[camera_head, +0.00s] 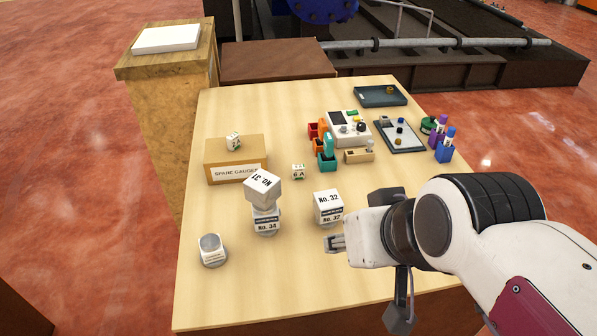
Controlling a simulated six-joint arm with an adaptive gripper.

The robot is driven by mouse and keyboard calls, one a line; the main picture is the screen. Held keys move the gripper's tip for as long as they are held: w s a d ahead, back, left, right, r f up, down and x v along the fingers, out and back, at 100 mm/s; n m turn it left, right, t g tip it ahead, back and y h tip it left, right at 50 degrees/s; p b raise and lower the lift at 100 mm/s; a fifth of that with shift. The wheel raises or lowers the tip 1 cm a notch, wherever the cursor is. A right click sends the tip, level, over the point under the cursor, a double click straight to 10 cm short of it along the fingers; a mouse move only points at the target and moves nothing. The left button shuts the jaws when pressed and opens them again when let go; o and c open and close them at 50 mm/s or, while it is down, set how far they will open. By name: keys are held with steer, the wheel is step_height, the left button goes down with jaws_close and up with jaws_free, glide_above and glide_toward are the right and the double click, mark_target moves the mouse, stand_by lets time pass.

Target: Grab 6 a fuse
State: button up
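A small white block (298,172) marked "6 A" with green lettering stands on the wooden table, near its middle. It is upright and apart from its neighbours. My gripper (335,243) is at the lower middle, nearer the front edge than the block and to its right. The gripper points left, and only a short grey part of its fingers shows. I cannot tell whether they are open or shut. No thing is seen held. Another similar small white block (233,141) sits on the "SPARE GAUGES" box (236,172); its marking is too small to read.
A container marked "No. 32" (328,207) stands between my gripper and the 6 A block. A "No. 34" container (266,220) carries a tilted "No. 31" cube (263,187). A clear cup (212,250) stands front left. Coloured bins (327,162) and trays (380,96) fill the back right.

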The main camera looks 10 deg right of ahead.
steer(key=w+a+r+m+t+y, duration=0.1)
steer(key=w+a+r+t, duration=0.3)
steer(key=w, duration=0.6)
steer(key=w+a+r+m+t+y, duration=0.1)
steer(key=w+a+r, duration=0.5)
steer(key=w, duration=0.4)
steer(key=w+r+m+t+h, duration=0.3)
steer(key=w+m, duration=0.2)
steer(key=w, duration=1)
steer(key=w+d+f+m+g+h, duration=0.2)
steer(key=w+f+m+h, duration=0.45)
steer(key=f, duration=0.35)
steer(key=s+f+g+h, duration=0.1)
steer(key=s+f+g, duration=0.1)
steer(key=f, duration=0.3)
steer(key=s+f+m+g+h, duration=0.1)
steer(key=s+f+g+h, duration=0.1)
steer(key=f, duration=0.3)
steer(key=s+a+f+m+g+h, duration=0.1)
steer(key=s+f+g+h, duration=0.1)
steer(key=f, duration=0.3)
steer(key=shift+s+m+g, duration=0.25)
steer(key=shift+s+g, duration=0.05)
steer(key=shift+s, duration=0.6)
steer(key=shift+s+f, duration=0.2)
steer(key=shift+s, duration=0.1)
